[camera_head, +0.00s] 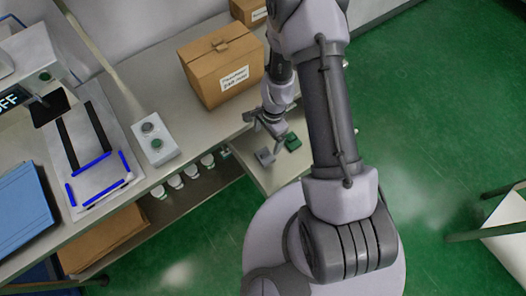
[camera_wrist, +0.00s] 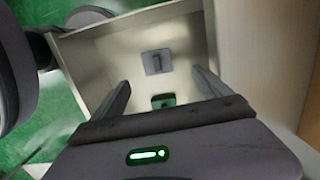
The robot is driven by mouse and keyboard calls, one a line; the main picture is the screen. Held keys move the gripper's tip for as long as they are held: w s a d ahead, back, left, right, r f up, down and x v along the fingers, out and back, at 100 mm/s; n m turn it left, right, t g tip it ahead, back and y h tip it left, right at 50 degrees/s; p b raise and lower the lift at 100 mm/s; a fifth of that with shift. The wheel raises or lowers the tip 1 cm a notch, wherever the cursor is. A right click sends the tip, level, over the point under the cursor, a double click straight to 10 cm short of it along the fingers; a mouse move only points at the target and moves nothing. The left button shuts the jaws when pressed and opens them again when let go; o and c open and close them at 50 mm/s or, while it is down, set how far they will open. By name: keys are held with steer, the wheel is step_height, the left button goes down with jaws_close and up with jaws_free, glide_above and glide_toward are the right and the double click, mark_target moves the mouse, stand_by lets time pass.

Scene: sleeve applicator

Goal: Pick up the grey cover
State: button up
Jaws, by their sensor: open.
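The grey cover (camera_head: 264,157) is a small flat piece lying in a shallow light tray or drawer below the bench edge. In the wrist view the grey cover (camera_wrist: 157,62) lies on the tray floor with a darker raised bar on it. My gripper (camera_head: 262,122) is above the tray, apart from the cover. In the wrist view my gripper's two fingers (camera_wrist: 160,85) are spread and empty, with the cover beyond their tips. A green piece (camera_head: 292,142) lies beside the cover; it also shows in the wrist view (camera_wrist: 163,101), between the fingers.
The tray's walls (camera_wrist: 208,40) stand around both pieces. A cardboard box (camera_head: 222,68) and a button box (camera_head: 154,140) are on the bench. A machine with blue-marked rails (camera_head: 95,165) and a blue case (camera_head: 22,212) are at left. Several white cups (camera_head: 175,181) stand under the bench edge.

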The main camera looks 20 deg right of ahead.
mark_target(265, 154)
steer(key=f+b, duration=0.1)
steer(key=f, duration=0.3)
steer(key=f+b, duration=0.1)
steer(key=f, duration=0.1)
steer(key=shift+s+a+b, duration=0.1)
steer(key=shift+a+b, duration=0.2)
steer(key=shift+a, duration=0.05)
steer(key=f+b, duration=0.2)
steer(key=s+f+b, duration=0.1)
steer(key=f+b, duration=0.1)
steer(key=shift+a+f, duration=0.1)
steer(key=shift+f, duration=0.2)
steer(key=shift+f+b, duration=0.3)
steer(key=shift+f, duration=0.05)
steer(key=shift+r, duration=0.1)
steer(key=shift+c, duration=0.2)
steer(key=c, duration=1.4)
